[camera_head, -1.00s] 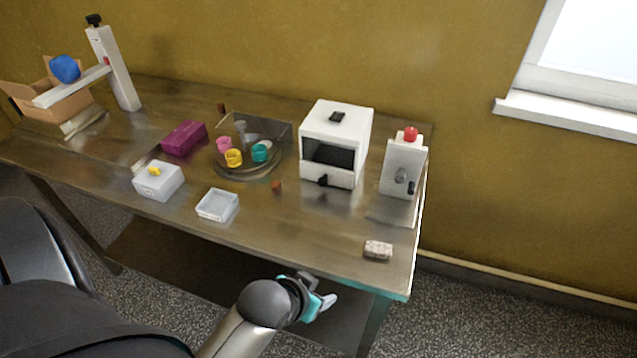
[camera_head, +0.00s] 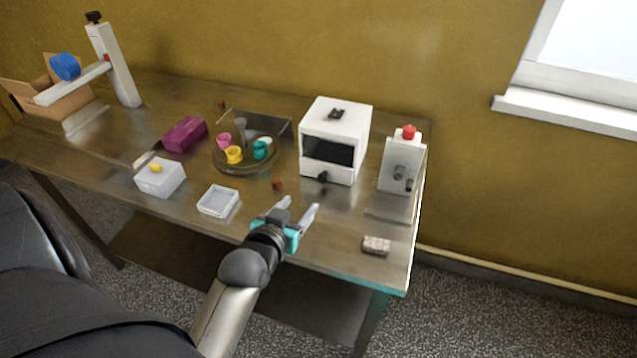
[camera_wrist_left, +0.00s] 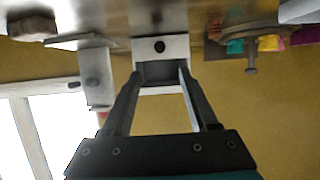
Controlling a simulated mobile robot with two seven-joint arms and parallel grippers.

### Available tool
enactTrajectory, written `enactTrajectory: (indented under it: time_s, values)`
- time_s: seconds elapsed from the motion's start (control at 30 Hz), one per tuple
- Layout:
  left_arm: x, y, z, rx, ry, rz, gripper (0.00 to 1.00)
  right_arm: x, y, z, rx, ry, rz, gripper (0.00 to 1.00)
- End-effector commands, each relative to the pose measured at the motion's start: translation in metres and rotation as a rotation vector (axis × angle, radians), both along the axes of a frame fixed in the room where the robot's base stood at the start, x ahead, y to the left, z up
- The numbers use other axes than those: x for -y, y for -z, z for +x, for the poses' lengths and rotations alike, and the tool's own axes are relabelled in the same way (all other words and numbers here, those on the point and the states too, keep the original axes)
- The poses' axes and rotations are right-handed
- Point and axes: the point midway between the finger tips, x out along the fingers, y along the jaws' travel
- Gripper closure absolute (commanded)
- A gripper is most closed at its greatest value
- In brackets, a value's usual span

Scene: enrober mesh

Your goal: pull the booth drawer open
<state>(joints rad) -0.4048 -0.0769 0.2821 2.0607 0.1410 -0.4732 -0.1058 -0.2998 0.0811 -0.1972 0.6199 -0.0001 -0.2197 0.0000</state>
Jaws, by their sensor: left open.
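The white booth (camera_head: 335,130) stands at the back right of the table, with a dark opening in its front. Its drawer front is the low white strip with a black knob (camera_head: 322,176); the drawer looks shut. My left gripper (camera_head: 299,207) is open and empty above the table's front edge, in front of the booth and apart from it. In the left wrist view, which looks upside down, the knob (camera_wrist_left: 160,46) shows beyond and between the two open fingers (camera_wrist_left: 160,78). My right gripper is out of view.
Right of the booth stands a white device with a red button (camera_head: 409,132). A speckled block (camera_head: 376,246) lies near the right front. Table between gripper and booth is mostly clear.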

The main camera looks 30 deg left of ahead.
Motion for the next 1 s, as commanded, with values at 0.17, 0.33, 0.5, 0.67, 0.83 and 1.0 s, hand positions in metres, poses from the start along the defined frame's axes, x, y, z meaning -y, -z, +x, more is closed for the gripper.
enactTrajectory:
  time_s: [0.17,0.33,0.5,0.67,0.83,1.0]
  values:
    - [-0.006,0.011,0.026,0.001,0.001,0.0,0.4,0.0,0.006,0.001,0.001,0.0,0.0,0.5]
    - [-0.012,0.022,0.052,0.0,0.001,0.001,0.4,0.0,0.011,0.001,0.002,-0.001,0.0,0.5]
    - [-0.019,0.033,0.078,0.0,0.001,0.001,0.4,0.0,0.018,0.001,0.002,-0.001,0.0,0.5]
    - [-0.024,0.043,0.1,0.0,0.001,0.001,0.4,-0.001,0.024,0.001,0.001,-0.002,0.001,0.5]
    - [-0.028,0.05,0.116,-0.001,0.001,0.002,0.4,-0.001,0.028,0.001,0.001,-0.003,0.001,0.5]
    - [-0.03,0.053,0.124,-0.002,0.001,0.001,0.4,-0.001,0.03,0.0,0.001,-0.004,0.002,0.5]
